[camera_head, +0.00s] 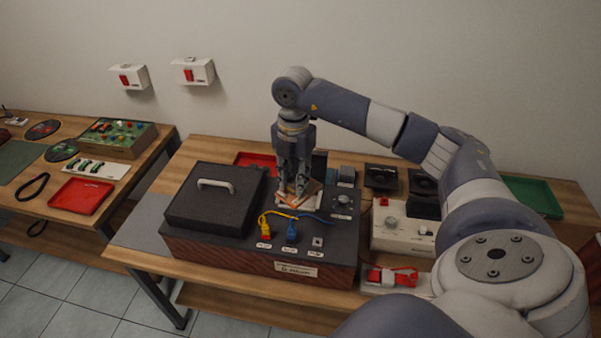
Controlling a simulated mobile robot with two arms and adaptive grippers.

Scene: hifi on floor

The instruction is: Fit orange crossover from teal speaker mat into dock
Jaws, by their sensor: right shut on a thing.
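My right gripper (297,199) points straight down at the back of the large dark hi-fi unit (322,230). It is shut on the orange crossover (305,189), a small board partly hidden by the fingers. The crossover is at a pale, light-edged spot (292,207) on the unit's top, which looks like the dock. It looks slightly turned, and I cannot tell whether it is seated or just above. I cannot make out the teal speaker mat with certainty. My left gripper is out of view.
A black lid with a white handle (217,184) covers the unit's left part. Yellow and blue plugs (291,233) lie in front of the crossover. Black speaker boxes (381,179) and a cream device (402,231) stand right. A red tray (81,196) sits on the left table.

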